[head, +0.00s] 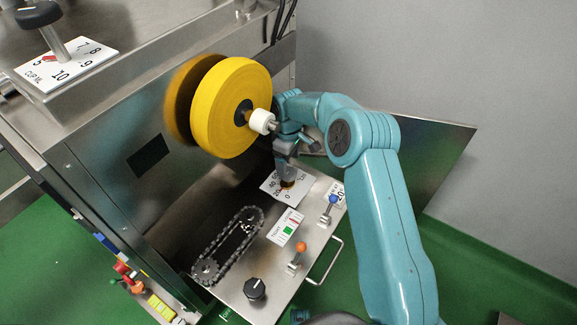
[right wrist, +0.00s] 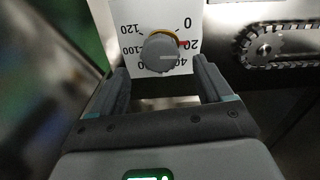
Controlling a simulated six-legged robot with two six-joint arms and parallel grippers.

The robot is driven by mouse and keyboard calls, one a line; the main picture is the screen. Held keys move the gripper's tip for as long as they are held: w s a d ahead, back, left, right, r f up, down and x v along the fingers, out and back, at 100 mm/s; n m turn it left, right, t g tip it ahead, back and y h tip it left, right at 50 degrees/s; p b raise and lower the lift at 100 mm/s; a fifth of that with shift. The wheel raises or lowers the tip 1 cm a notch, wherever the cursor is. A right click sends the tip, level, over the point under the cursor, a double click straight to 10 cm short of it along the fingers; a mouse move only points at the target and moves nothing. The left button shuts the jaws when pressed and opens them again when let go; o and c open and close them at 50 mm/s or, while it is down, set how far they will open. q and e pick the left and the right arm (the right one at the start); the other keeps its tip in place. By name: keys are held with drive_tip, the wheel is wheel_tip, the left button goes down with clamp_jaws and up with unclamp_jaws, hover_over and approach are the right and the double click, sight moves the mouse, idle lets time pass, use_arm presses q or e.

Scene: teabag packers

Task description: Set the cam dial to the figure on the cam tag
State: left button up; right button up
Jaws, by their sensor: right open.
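The cam dial is a grey round knob (right wrist: 160,52) on a white scale plate (right wrist: 140,14) marked from 0 to 120, in the right wrist view. A red mark shows at the knob's edge near the 20. In the head view the scale plate (head: 269,190) lies on the steel panel, its dial mostly hidden by my right gripper (head: 287,172). In the right wrist view my right gripper (right wrist: 163,76) is open, its fingers on either side of the knob's near edge, with gaps. A small white tag (head: 337,194), perhaps the cam tag, is partly hidden by my arm; its figure is unclear.
A yellow reel (head: 228,108) with a white hub stands just left of my right wrist.

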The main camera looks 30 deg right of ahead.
sight(289, 172)
wheel_tip(289, 172, up, 12)
drive_tip(key=p, duration=0.2)
drive_tip(key=shift+s, duration=0.1)
